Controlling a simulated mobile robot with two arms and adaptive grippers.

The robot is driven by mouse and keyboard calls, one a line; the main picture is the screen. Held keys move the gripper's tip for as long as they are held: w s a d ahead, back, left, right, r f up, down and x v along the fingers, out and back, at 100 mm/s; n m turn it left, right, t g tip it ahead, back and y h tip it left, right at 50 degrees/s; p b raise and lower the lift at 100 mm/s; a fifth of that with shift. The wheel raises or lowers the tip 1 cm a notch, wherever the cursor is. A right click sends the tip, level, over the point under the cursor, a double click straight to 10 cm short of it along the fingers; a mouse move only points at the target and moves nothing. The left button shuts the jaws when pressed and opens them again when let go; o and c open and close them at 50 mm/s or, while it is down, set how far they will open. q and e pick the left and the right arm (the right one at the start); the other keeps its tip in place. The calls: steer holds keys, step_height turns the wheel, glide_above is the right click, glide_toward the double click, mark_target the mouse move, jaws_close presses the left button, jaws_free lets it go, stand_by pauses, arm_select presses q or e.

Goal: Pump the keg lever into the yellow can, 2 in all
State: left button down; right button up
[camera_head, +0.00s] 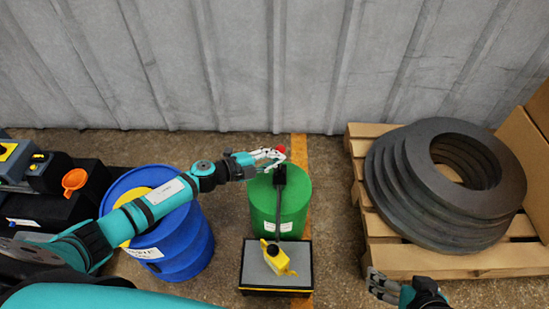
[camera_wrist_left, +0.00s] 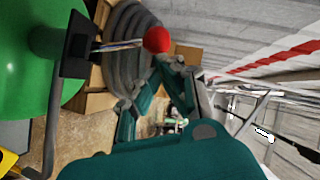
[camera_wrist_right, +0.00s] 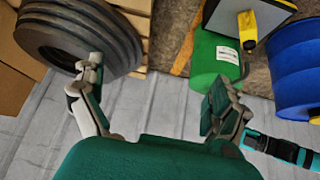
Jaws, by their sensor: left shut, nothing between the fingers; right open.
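The green keg (camera_head: 280,205) stands on the floor with a black pump head on top. Its lever ends in a red ball (camera_wrist_left: 157,38); the lever's metal rod (camera_wrist_left: 118,45) shows in the left wrist view. A dark spout pipe runs down towards the yellow can (camera_head: 277,259), which stands on a grey-topped platform (camera_head: 256,268). My left gripper (camera_head: 272,156) is shut and empty beside the red ball; whether it touches the ball I cannot tell. My right gripper (camera_wrist_right: 158,88) is open and empty, low at the right in the head view, away from the keg.
A blue drum (camera_head: 180,240) stands left of the keg, under my left arm. A pallet (camera_head: 395,262) with stacked dark rings (camera_head: 400,200) and cardboard boxes (camera_head: 528,150) is at the right. A corrugated wall (camera_head: 240,70) closes the back. Floor between platform and pallet is clear.

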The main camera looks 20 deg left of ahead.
mark_target(280, 149)
arm_select(q)
steer(key=shift+r, duration=0.15)
steer(key=w+p, duration=0.1)
steer(key=p, duration=0.1)
steer(key=w+n+g+p, duration=0.1)
steer(key=p, duration=0.2)
steer(key=shift+w+a+r+n, duration=0.1)
steer(key=shift+w+a+n, duration=0.2)
steer(key=shift+a, duration=0.05)
steer(key=shift+w, duration=0.15)
arm_select(e)
steer(key=s+d+f+g+h, duration=0.1)
steer(key=s+f+g, duration=0.3)
steer(key=s+f, duration=0.1)
steer(key=shift+d+f, duration=0.2)
steer(key=shift+d, duration=0.15)
arm_select(q)
steer(key=shift+a, duration=0.1)
